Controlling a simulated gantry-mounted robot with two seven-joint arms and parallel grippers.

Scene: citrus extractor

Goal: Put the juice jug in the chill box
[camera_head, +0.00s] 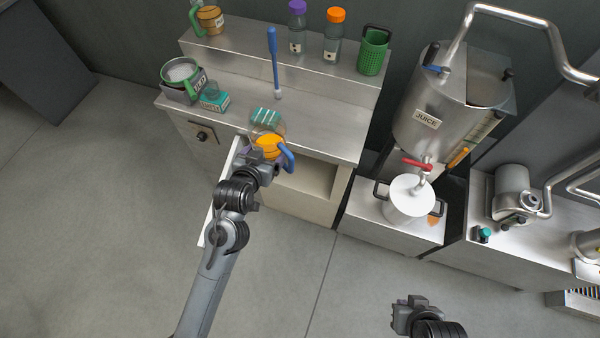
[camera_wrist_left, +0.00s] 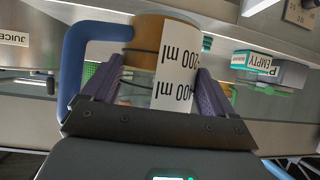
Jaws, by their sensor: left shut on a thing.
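In the left wrist view, the jug (camera_wrist_left: 165,30) sits between the fingers (camera_wrist_left: 155,90), with a white "ml" scale facing me and the blue handle (camera_wrist_left: 75,60) at left. The open compartment (camera_head: 305,178), with a pale panel (camera_head: 212,215) standing out at its left, may be the chill box; I cannot tell. My right gripper (camera_head: 410,312) is low, away from the counter; its jaws are unclear.
A blue stick-like tool (camera_head: 274,62) stands on the counter. The floor is clear.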

